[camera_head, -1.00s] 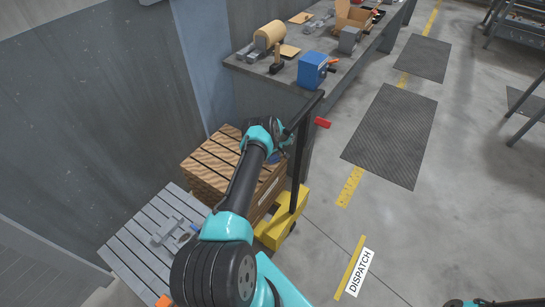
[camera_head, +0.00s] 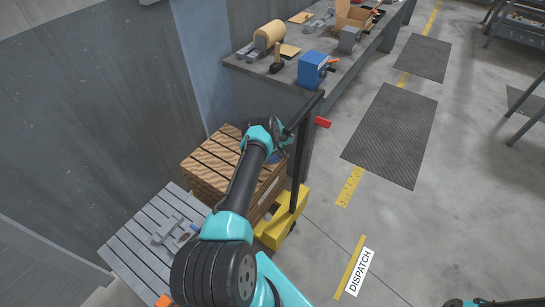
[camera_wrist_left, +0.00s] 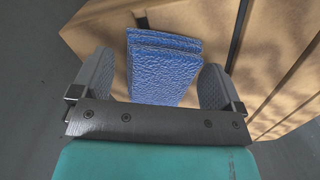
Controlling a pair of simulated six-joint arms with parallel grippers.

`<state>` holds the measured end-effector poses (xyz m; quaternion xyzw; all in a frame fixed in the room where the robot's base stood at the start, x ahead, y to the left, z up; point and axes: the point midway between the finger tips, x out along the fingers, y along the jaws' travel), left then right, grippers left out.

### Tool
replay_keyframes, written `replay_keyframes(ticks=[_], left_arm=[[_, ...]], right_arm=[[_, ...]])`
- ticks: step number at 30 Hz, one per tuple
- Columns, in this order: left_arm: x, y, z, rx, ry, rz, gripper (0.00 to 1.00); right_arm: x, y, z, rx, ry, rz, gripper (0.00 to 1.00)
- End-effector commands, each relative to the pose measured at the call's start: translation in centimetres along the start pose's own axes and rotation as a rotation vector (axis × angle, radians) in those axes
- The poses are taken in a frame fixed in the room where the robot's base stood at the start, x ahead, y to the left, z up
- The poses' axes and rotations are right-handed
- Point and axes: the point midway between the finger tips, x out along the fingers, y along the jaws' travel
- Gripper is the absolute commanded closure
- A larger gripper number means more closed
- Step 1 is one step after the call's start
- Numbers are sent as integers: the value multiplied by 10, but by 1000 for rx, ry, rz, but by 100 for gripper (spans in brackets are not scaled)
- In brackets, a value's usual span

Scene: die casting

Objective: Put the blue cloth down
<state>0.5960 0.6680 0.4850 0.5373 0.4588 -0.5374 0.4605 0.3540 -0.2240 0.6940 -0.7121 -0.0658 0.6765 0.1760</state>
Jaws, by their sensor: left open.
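The folded blue cloth (camera_wrist_left: 165,72) lies on the pale brown wooden stack (camera_wrist_left: 275,75), between the fingers of my left gripper (camera_wrist_left: 158,64) in the left wrist view. The fingers are open, with a clear gap on the cloth's left side and a smaller one on its right. In the head view, a small blue patch of the cloth (camera_head: 276,157) shows beside my left gripper (camera_head: 279,150), over the slatted wooden stack (camera_head: 212,162); my arm hides much of it.
A yellow-based cart (camera_head: 283,222) with a dark upright post (camera_head: 298,160) stands close beside the wooden stack. A grey slatted table (camera_head: 135,240) is at lower left. The workbench (camera_head: 250,71) behind holds a blue box (camera_head: 312,69) and tools.

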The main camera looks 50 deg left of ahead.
Motion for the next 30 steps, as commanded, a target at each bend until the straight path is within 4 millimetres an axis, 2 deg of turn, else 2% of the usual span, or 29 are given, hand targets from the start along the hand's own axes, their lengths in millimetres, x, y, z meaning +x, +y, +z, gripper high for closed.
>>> replay_keyframes(ticks=[8,24,30], left_arm=[[-25,0,-1,0,0,1,7],[-107,1,0,1,0,1,7],[-120,0,0,1,-1,0,7]], right_arm=[[0,0,0,0,0,0,100],[0,0,0,0,0,0,100],[0,0,0,0,0,0,100]])
